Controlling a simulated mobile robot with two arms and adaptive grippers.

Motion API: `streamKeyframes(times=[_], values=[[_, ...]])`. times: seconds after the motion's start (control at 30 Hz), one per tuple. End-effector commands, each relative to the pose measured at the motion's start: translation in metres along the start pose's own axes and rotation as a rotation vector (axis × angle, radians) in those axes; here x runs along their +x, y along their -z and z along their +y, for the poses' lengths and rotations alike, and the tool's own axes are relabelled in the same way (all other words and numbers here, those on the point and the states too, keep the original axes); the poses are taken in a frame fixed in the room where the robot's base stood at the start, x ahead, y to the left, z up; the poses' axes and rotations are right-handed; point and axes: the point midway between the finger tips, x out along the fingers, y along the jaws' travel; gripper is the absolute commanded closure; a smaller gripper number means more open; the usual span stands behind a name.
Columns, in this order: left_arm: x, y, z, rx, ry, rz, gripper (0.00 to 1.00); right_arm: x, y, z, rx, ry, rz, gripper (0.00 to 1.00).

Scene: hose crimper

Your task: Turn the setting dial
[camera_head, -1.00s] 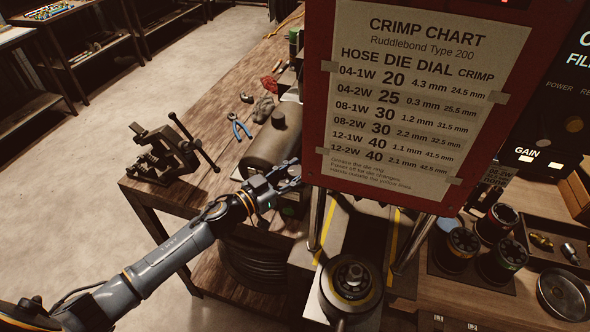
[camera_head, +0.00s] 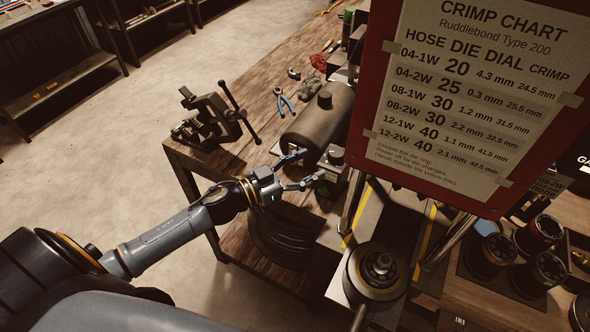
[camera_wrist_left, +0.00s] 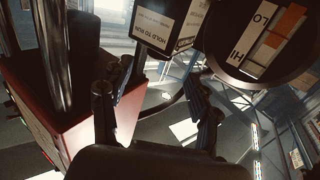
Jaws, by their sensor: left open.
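My left gripper (camera_head: 311,168) is open and empty, its two fingers spread beside a small grey block with a dark round top (camera_head: 335,158) at the crimper's left side. I cannot tell whether they touch. A round dark part with a ringed centre and a lever (camera_head: 379,267) sits at the crimper's front; it looks like a dial, but I cannot read any marks on it. In the left wrist view the open fingers (camera_wrist_left: 155,112) show below a box labelled HOLD TO RUN (camera_wrist_left: 165,27) and a round face marked LO and HI (camera_wrist_left: 265,42). My right gripper is not in view.
The red-framed crimp chart (camera_head: 470,95) hangs over the crimper. A dark cylinder (camera_head: 318,122), pliers (camera_head: 284,101) and a vise (camera_head: 212,122) are on the wooden bench. Die sets (camera_head: 540,235) stand at right. A coiled hose (camera_head: 280,235) lies below.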

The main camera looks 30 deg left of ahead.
Motion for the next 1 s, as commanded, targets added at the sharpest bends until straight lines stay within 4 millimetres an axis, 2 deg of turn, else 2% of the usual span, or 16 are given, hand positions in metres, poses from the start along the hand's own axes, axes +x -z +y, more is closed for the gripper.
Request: streamKeyframes(times=[0.1, 0.3, 0.87, 1.0], values=[[-0.018, -0.001, 0.001, -0.002, 0.000, -0.002, 0.39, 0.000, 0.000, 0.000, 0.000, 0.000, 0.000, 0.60], [-0.033, 0.000, 0.000, 0.000, 0.000, 0.000, 0.39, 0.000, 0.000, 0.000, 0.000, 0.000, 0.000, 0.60], [-0.035, 0.001, 0.000, 0.000, 0.001, 0.001, 0.39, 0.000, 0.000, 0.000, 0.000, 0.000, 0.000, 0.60], [-0.034, -0.001, -0.001, -0.003, 0.054, -0.005, 0.39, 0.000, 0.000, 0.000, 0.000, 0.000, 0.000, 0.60]])
